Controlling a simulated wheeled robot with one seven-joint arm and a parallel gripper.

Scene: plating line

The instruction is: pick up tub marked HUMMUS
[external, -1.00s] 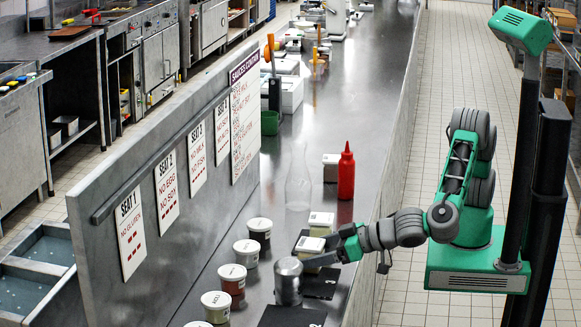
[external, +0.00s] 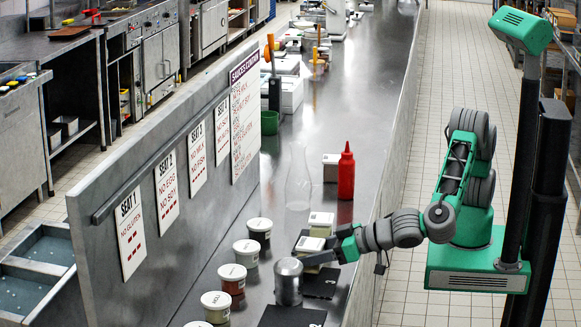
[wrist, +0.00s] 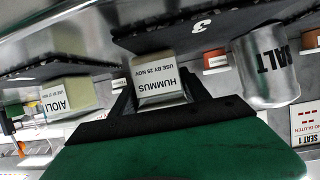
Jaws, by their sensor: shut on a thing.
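The tub marked HUMMUS (wrist: 158,80) is pale with a light label and sits between the two dark fingers of my gripper (wrist: 160,98) in the wrist view. My gripper is shut on it. In the external view the tub (external: 311,244) is at the counter's right side, with my gripper (external: 328,255) reaching it from the right. I cannot tell whether the tub is off its dark mat (wrist: 205,30), which carries a 3 in the wrist view.
A metal shaker marked SALT (wrist: 268,68) stands close beside the tub; it also shows in the external view (external: 288,282). A tub marked AIOLI (wrist: 66,101) is on the other side. A red bottle (external: 346,174), a clear bottle (external: 298,182) and several sauce tubs (external: 232,276) stand nearby.

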